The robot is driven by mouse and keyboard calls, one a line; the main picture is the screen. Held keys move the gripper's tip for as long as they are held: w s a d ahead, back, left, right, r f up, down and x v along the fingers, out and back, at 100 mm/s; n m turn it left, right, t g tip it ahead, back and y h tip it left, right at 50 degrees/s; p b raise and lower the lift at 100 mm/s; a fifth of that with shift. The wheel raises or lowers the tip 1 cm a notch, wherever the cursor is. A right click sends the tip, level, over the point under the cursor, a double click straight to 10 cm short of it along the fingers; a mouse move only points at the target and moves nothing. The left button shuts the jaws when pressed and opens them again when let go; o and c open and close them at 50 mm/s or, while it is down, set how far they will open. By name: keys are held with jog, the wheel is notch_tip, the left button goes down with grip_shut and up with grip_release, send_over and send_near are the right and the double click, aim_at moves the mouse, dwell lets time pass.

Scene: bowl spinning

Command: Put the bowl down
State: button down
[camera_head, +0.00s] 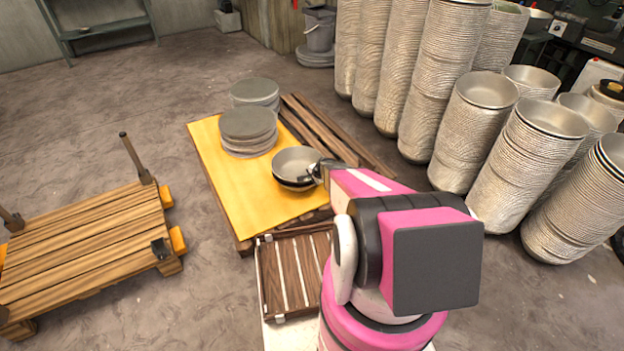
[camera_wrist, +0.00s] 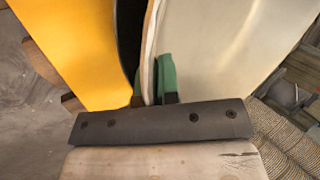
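A metal bowl (camera_head: 297,160) is over the right side of the yellow-topped low table (camera_head: 228,193). A darker rim shows just beneath it; I cannot tell whether the bowl touches what is below. My gripper (camera_head: 318,172) is at the bowl's right edge. In the wrist view, the pale inside of the bowl (camera_wrist: 235,50) fills the right. My green-padded fingers (camera_wrist: 152,88) are on either side of its rim, closed on it. A dark curved surface (camera_wrist: 129,40) shows left of the rim, above the yellow top (camera_wrist: 75,45).
Two stacks of grey discs, a near one (camera_head: 248,131) and a far one (camera_head: 256,93), stand at the yellow top's back. Wooden planks (camera_head: 325,130) lie along its right. A slatted crate (camera_head: 292,272) is in front. Tall bowl stacks (camera_head: 435,80) crowd the right. The yellow top's front left is clear.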

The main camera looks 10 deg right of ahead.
jog(key=shift+f, duration=0.25)
jog(key=c, duration=1.3)
grip_release()
jog(key=shift+c, duration=0.2)
jog(key=shift+r, duration=0.4)
jog(key=v, duration=1.3)
jog(key=s+a+r+n+g+h, duration=0.1)
jog(key=s+a+r+n+g, duration=0.1)
jog(key=s+r+n, duration=0.2)
jog(key=s+a+r+n+g+h, duration=0.1)
jog(key=s+a+r+n, duration=0.2)
jog(key=s+r, duration=0.7)
jog(key=s+a+r+n+g+h, duration=0.1)
jog(key=s+a+r+n+g, duration=0.1)
jog(key=s+r+n, duration=0.3)
notch_tip(320, 180, up, 3)
jog(key=s, duration=0.3)
jog(key=shift+a+g, duration=0.3)
jog(key=shift+a, duration=0.05)
jog(key=shift+f, duration=0.15)
